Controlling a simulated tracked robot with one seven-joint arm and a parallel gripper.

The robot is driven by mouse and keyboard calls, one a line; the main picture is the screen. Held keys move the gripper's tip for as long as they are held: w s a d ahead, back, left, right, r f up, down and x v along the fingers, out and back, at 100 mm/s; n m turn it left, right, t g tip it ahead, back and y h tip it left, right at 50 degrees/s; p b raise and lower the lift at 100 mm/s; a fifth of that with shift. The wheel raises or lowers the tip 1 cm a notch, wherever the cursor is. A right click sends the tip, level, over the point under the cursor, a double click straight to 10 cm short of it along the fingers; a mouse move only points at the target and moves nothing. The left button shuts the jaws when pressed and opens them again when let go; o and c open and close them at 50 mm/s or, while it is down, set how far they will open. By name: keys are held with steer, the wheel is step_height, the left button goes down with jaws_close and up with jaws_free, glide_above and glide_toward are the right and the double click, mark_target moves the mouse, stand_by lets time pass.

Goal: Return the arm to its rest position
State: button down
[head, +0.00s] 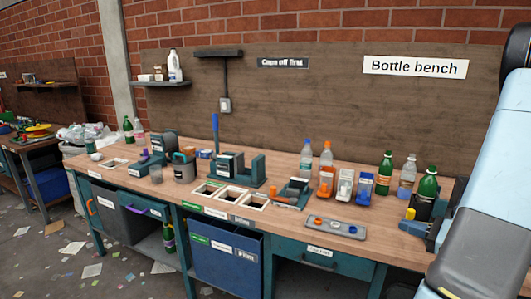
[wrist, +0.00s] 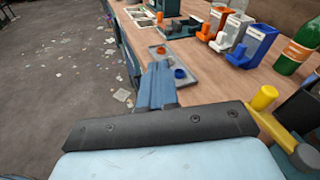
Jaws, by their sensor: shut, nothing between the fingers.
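My gripper (head: 404,227) is at the right end of the bench in the head view, with its blue fingers pointing left. In the wrist view my gripper (wrist: 158,68) shows its blue fingers together, with nothing between them. A grey cap tray (head: 347,231) lies just left of the fingers in the head view. The cap tray (wrist: 187,83) also shows just beyond the fingertips in the wrist view, with orange and blue caps in it. My light blue arm comes in from the right of the head view.
A green bottle (head: 428,184) stands behind my gripper, and a clear bottle (head: 406,182) beside it. Orange, white and blue bins (head: 345,184) stand left of these. A yellow piece (wrist: 264,97) is close on the right in the wrist view. Open floor (wrist: 60,70) lies left of the bench.

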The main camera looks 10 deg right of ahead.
steer(key=s+a+r+n+g, duration=0.25)
steer(key=a+n+g, duration=0.2)
steer(key=a, duration=0.25)
steer(key=s+a+r+n+g, duration=0.1)
steer(key=a+r+n+g, duration=0.2)
steer(key=a+n, duration=0.25)
steer(key=s+a+r+n+g, duration=0.1)
steer(key=a+r+n+g, duration=0.25)
steer(key=a, duration=0.45)
steer(key=s+a+r+n+t+h, duration=0.3)
steer(key=s+r+n+h, duration=0.5)
steer(key=n, duration=0.5)
steer(key=shift+a+r+h, duration=0.6)
steer(key=shift+r+h, duration=0.2)
steer(key=shift+r, duration=0.4)
